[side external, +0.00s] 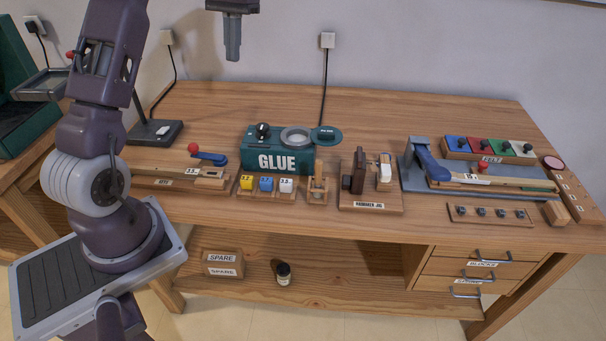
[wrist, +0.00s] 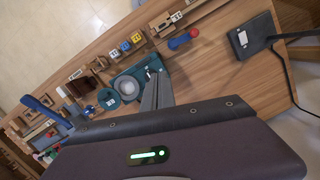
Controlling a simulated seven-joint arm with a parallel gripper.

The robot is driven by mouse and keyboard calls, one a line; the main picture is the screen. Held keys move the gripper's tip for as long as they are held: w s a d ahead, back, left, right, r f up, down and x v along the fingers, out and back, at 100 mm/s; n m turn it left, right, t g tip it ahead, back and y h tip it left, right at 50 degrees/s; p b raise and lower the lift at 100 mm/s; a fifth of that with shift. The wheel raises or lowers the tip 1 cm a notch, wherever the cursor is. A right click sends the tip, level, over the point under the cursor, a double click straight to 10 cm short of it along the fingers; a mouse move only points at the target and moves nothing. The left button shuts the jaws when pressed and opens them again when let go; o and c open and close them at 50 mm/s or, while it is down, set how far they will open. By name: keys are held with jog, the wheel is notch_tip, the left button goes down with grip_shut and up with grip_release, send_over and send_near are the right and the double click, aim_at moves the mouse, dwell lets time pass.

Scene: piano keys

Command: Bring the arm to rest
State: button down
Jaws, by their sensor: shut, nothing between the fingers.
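My gripper (side external: 233,50) hangs at the top of the side view, high above the back of the wooden workbench (side external: 230,100). Its fingers are together and hold nothing. It points downward and touches nothing. In the wrist view the grey fingers (wrist: 158,95) show in front of the teal glue unit, also closed. The rest of the arm between the gripper and the shoulder is partly out of the side view.
Below stand the teal GLUE box (side external: 278,152), numbered cubes (side external: 266,184), a hammer jig (side external: 372,185) and a grey fixture with a blue lever (side external: 430,165). Felt blocks (side external: 490,146) lie at the right. A dark lamp base (side external: 155,132) is at the left. The bench's back strip is clear.

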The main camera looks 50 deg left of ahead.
jog(key=s+d+r+m+t+y, duration=0.15)
jog(key=s+d+r, duration=0.25)
jog(key=d, duration=0.5)
jog(key=s+d+r+m+t+h, duration=0.1)
jog(key=s+d+r+t, duration=0.3)
jog(key=d, duration=0.6)
jog(key=s+d+f+m+t, duration=0.2)
jog(key=s+d+f, duration=0.3)
jog(key=s+d, duration=0.5)
jog(key=s+m, duration=0.1)
jog(key=s, duration=0.2)
jog(key=shift+s, duration=0.15)
